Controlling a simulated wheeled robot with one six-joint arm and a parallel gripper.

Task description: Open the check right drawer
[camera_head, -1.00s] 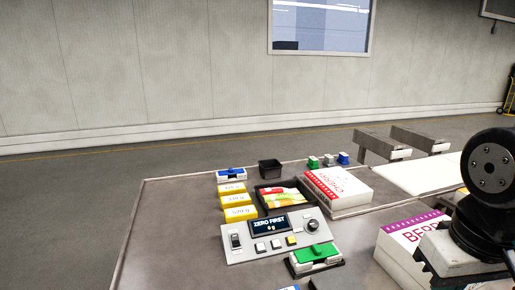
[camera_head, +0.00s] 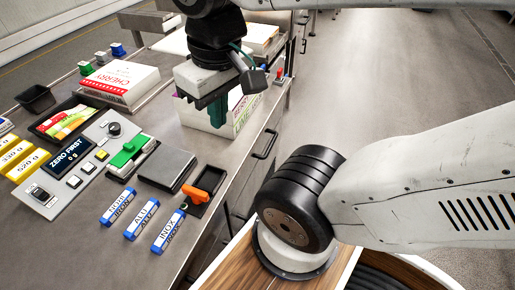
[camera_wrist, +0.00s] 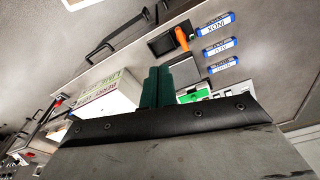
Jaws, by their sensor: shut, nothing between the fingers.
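The bench front has drawers with black bar handles. One handle (camera_head: 265,144) shows in the head view, right of my gripper and lower, on the bench's side face. No label tells which drawer is the check right one. The drawer fronts look closed, as far as they show. My gripper (camera_head: 218,113) points down with its green fingers together and empty, in front of a white box. The fingers (camera_wrist: 157,88) also show in the wrist view. They are apart from the handles.
The white lettered box (camera_head: 240,119) stands near the bench edge. A CHERRY box (camera_head: 120,78), a scale panel (camera_head: 75,165), blue labelled blocks (camera_head: 143,219) and an orange-handled item (camera_head: 196,196) are on the top. Open floor lies right of the bench.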

